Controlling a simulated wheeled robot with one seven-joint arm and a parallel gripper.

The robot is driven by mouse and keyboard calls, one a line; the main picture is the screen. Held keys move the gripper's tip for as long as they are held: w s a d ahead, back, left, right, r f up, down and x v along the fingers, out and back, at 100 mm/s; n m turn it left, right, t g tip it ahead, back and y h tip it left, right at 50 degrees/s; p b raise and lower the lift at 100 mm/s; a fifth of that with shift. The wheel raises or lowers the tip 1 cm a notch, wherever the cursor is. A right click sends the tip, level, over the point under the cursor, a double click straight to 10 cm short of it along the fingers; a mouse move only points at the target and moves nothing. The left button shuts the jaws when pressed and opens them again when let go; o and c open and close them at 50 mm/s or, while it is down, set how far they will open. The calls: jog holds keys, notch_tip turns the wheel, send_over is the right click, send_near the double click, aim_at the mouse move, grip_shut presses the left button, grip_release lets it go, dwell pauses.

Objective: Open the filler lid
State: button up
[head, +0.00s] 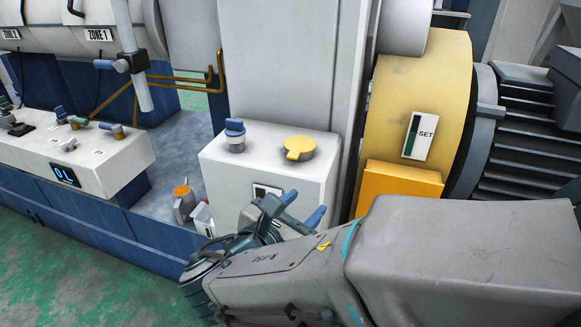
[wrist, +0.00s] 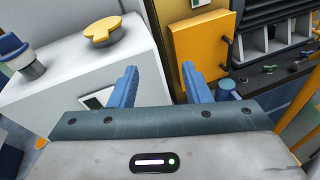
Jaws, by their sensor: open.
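The filler lid, which looks to be the round yellow cap (head: 299,148) with a small tab, lies flat and closed on top of the white box (head: 213,168). In the wrist view the yellow cap (wrist: 108,30) is at the upper left, beyond the fingers. My gripper (head: 299,207) is in front of the white box and lower than its top, apart from the cap. In the wrist view my gripper (wrist: 160,80) has its two blue fingers spread with nothing between them.
A blue knob (head: 235,136) stands left of the cap on the same box. A tall grey column (head: 285,65) rises behind. To the right are a yellow drum guard (head: 425,90) and an orange box (head: 398,190). A control panel (head: 75,160) is at left.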

aim_at(291, 158)
jog(key=a+r+n+t+y, duration=0.2)
jog(key=a+n+t, duration=0.2)
jog(key=a, duration=0.2)
jog(key=b+x, duration=0.1)
jog(key=x, duration=0.7)
jog(key=b+x, duration=0.1)
jog(key=x, duration=0.4)
jog(key=shift+w+a+f+b, duration=0.1)
jog(key=shift+f+b, duration=0.2)
jog(key=shift+f, duration=0.1)
grip_shut()
